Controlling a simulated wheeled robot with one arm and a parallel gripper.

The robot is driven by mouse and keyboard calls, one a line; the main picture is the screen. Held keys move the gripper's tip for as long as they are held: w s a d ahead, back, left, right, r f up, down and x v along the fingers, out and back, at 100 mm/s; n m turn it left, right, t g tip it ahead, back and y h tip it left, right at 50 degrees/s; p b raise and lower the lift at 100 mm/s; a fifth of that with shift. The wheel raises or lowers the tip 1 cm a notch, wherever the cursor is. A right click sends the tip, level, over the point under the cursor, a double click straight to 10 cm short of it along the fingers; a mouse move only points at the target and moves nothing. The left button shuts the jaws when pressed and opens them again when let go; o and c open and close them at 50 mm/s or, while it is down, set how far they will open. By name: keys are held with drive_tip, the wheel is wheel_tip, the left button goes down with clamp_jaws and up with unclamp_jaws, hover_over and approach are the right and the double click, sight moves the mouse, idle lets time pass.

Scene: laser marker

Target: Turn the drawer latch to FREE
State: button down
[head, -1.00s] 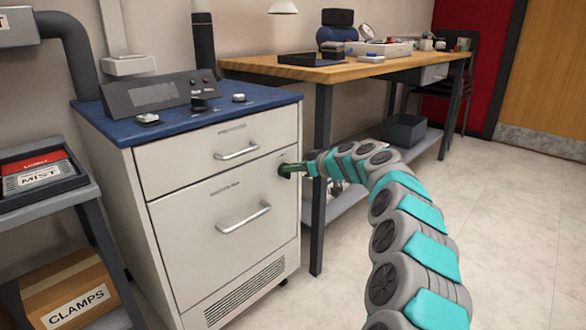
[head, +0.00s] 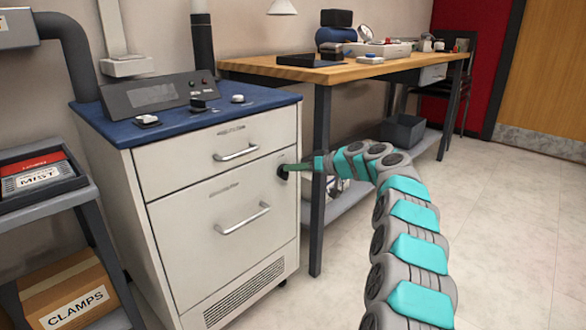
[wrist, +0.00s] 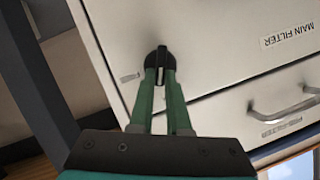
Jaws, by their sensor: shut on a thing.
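The drawer latch (head: 283,172) is a round black knob at the right edge of the pale cabinet's front, beside the large lower drawer (head: 225,235). In the wrist view the latch (wrist: 160,58) shows a raised grip with a pale line, held between two green fingers. My gripper (head: 297,168) reaches it from the right. In the wrist view my gripper (wrist: 160,76) is shut on the latch's grip. The fingers hide part of the knob, and no FREE marking is readable.
The cabinet has a blue top (head: 190,115) with a control panel (head: 155,93) and small knobs. Drawer handles (head: 243,218) stick out left of the latch. A wooden workbench (head: 340,70) stands close on the right, its dark leg (head: 319,190) near my gripper. Open floor lies to the right.

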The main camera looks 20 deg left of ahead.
drive_tip(key=shift+w+d+f+m+g+y+p, duration=0.2)
drive_tip(key=shift+m+g+y+p, duration=0.45)
drive_tip(key=shift+m, duration=1.05)
drive_tip(key=shift+w+a+f+m+g+y+p, duration=0.15)
drive_tip(key=shift+f+m+g+y+p, duration=0.5)
drive_tip(key=shift+m, duration=1.05)
drive_tip(key=shift+w+d+f+m+g+y+p, duration=0.1)
drive_tip(key=shift+w+d+m+g+y+p, duration=0.15)
drive_tip(key=shift+m+y+p, duration=1.05)
drive_tip(key=shift+m+h+b, duration=0.4)
drive_tip(key=shift+m+b, duration=0.05)
drive_tip(key=shift+m, duration=0.05)
drive_tip(key=c, duration=0.9)
unclamp_jaws()
drive_tip(key=d, duration=0.7)
drive_tip(key=shift+d, duration=0.35)
